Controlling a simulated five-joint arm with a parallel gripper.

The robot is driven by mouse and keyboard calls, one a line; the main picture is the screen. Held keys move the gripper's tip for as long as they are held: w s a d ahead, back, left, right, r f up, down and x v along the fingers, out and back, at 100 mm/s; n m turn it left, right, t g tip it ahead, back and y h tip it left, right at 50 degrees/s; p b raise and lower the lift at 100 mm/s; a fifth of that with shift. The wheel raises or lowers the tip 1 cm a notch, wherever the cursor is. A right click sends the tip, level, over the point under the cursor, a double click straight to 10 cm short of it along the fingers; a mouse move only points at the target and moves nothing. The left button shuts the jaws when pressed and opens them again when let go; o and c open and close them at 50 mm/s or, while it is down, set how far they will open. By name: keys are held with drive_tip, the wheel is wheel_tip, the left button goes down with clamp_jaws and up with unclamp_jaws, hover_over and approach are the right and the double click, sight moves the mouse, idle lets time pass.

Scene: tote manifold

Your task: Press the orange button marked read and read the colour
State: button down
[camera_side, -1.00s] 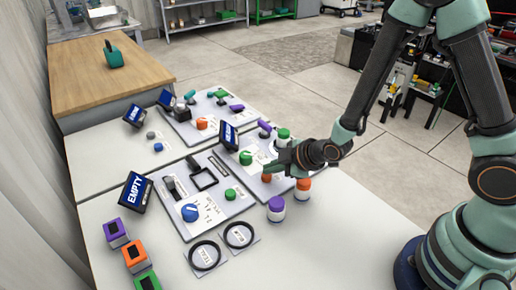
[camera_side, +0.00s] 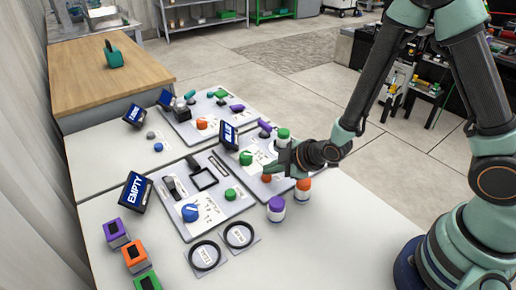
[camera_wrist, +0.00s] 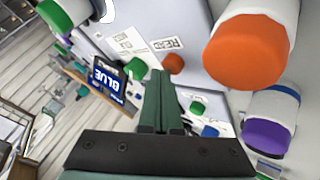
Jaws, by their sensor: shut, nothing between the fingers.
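The orange button (camera_wrist: 173,63) beside the READ label (camera_wrist: 166,44) shows just beyond my fingertips in the wrist view. In the side view the orange button (camera_side: 267,178) sits at the panel's right edge, right under my gripper (camera_side: 266,169). My gripper (camera_wrist: 161,74) is shut and empty, its tips close to the button; I cannot tell whether they touch it. A dark blue display (camera_wrist: 105,77) reads BLUE in white letters in the wrist view. The same display (camera_side: 228,135) stands at the panel's back in the side view.
Capped jars, purple (camera_side: 276,208) and orange (camera_side: 302,189), stand close by my gripper. A green-capped jar (camera_side: 283,136) stands behind it. The near panel holds a green button (camera_side: 231,194) and a blue knob (camera_side: 190,212). Another display (camera_side: 136,192) reads EMPTY.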

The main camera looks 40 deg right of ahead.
sight(271, 177)
drive_tip(key=shift+r, duration=0.7)
drive_tip(key=shift+r, duration=2.55)
drive_tip(key=s+d+r+m+g+h, duration=0.1)
drive_tip(key=s+d+r+m, duration=0.3)
drive_tip(key=r, duration=0.4)
drive_tip(key=s+d+r+m+g+h, duration=0.1)
drive_tip(key=s+d+r+m+g, duration=0.1)
drive_tip(key=s+d+r+m, duration=0.3)
drive_tip(key=s+r+m, duration=0.2)
drive_tip(key=s+r, duration=0.1)
drive_tip(key=s, duration=0.1)
drive_tip(key=shift+s+d, duration=0.2)
drive_tip(key=shift+d, duration=0.05)
